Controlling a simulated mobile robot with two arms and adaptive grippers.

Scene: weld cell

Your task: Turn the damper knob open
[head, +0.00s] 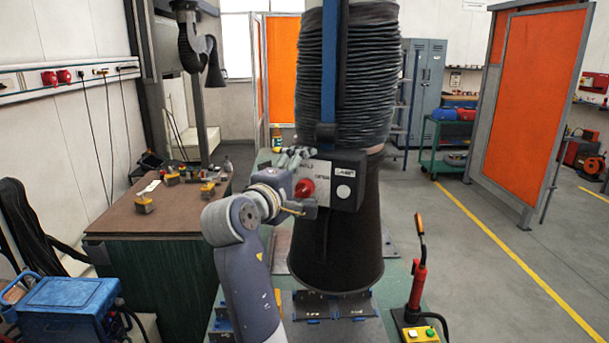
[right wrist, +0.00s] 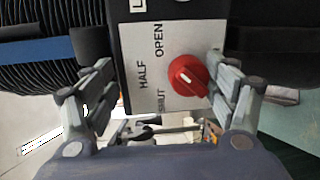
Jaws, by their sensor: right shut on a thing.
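The damper knob (head: 306,187) is red and sits on the face of a dark control box (head: 347,180) on the hose column. In the right wrist view, the knob (right wrist: 188,76) has a small white mark; I cannot tell which label it points at. The labels SHUT, HALF and OPEN run beside it on the light panel (right wrist: 170,20). My right gripper (head: 296,182) is at the knob end of the box. In the wrist view, its fingers (right wrist: 160,75) stand wide apart at opposite edges of the box, the right finger close beside the knob. My left gripper is out of view.
A black ribbed hose (head: 345,75) rises above a dark cone hood (head: 335,245). A workbench (head: 160,215) with small parts stands left, and a blue machine (head: 65,305) is at the lower left. A red-handled tool (head: 418,285) stands at right.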

